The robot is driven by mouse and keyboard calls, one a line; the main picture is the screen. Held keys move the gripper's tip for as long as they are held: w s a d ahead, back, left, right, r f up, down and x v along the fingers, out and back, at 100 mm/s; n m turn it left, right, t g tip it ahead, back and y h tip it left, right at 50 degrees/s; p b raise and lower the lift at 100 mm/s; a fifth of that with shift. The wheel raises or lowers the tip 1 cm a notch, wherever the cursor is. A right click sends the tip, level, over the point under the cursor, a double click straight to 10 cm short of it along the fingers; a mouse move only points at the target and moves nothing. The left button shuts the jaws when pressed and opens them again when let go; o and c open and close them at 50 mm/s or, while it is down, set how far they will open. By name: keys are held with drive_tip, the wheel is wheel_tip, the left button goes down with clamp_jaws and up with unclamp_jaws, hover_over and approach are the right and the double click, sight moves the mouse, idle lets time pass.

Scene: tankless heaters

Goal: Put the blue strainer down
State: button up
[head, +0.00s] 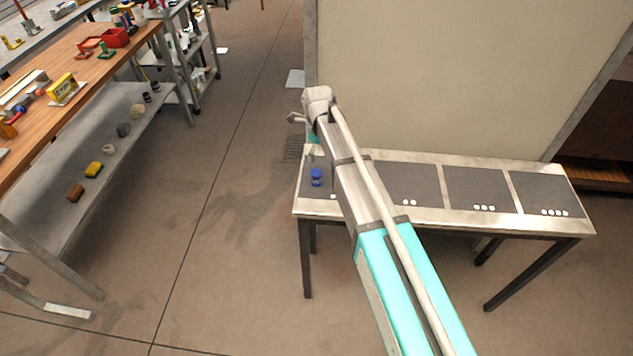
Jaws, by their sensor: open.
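The blue strainer (316,178) is a small blue piece. It stands on the leftmost dark pad (328,187) of the narrow metal table, close to the table's left end. My arm reaches in from the lower right and bends down at its far end. My gripper (314,162) hangs just above and behind the strainer, small in the picture and partly hidden by the arm. It is open. I cannot tell whether its fingers still touch the strainer.
The metal table (440,214) carries more dark pads marked with white dots, with bare pads to the right. A pale panel (460,75) rises behind it. At left, a wooden bench (75,85) holds tools, with several small items on its lower shelf. Open floor lies between.

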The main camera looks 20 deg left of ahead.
sight(317, 173)
drive_tip(key=shift+f+b, duration=2.2)
drive_tip(key=shift+f, duration=0.3)
drive_tip(key=shift+f, duration=0.1)
drive_tip(key=shift+a+f+b, duration=0.2)
drive_tip(key=shift+f+b, duration=2.3)
drive_tip(key=shift+b, duration=0.1)
clamp_jaws()
drive_tip(key=shift+r, duration=0.25)
